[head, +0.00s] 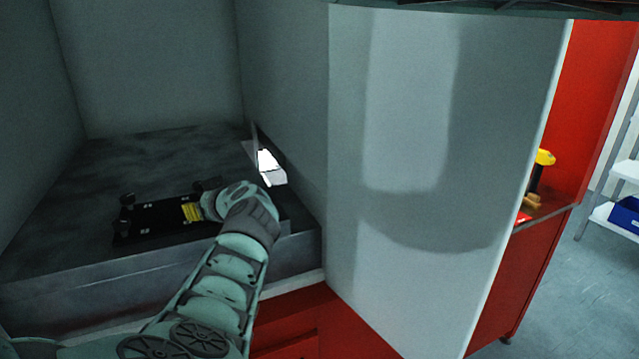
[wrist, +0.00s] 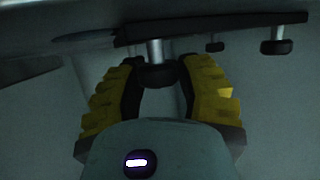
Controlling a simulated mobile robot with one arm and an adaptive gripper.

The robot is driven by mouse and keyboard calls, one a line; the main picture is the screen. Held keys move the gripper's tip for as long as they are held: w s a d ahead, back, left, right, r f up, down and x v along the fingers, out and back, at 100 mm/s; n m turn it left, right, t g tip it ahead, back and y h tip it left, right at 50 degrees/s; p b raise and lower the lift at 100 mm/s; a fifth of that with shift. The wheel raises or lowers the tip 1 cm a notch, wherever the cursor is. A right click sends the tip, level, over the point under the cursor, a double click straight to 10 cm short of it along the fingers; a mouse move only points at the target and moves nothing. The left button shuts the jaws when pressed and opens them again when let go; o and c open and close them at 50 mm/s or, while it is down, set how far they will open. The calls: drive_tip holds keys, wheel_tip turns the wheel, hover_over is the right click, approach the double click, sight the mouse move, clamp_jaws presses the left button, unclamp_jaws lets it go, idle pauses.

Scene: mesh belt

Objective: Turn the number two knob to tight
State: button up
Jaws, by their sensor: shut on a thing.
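A black plate (head: 150,222) with small dark knobs lies on the grey ledge at the left of the head view. One knob (head: 127,200) stands at its left end. In the wrist view, my gripper (wrist: 158,68) has its yellow fingers on either side of a dark round knob (wrist: 158,76) on a metal shaft, and is shut on it. In the head view my gripper hides the held knob. No number or tight mark is legible.
The grey ledge (head: 60,255) sits in a recess with walls behind and on both sides. A bright white object (head: 268,168) is by the right wall, close to my wrist. A large pale panel (head: 430,150) stands right of my arm. A shelf with a blue bin (head: 626,215) is far right.

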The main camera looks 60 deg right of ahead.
drive_tip(key=c, duration=0.4)
drive_tip(key=shift+a+f+b, duration=0.1)
drive_tip(key=shift+f+b, duration=0.05)
drive_tip(key=shift+b, duration=0.35)
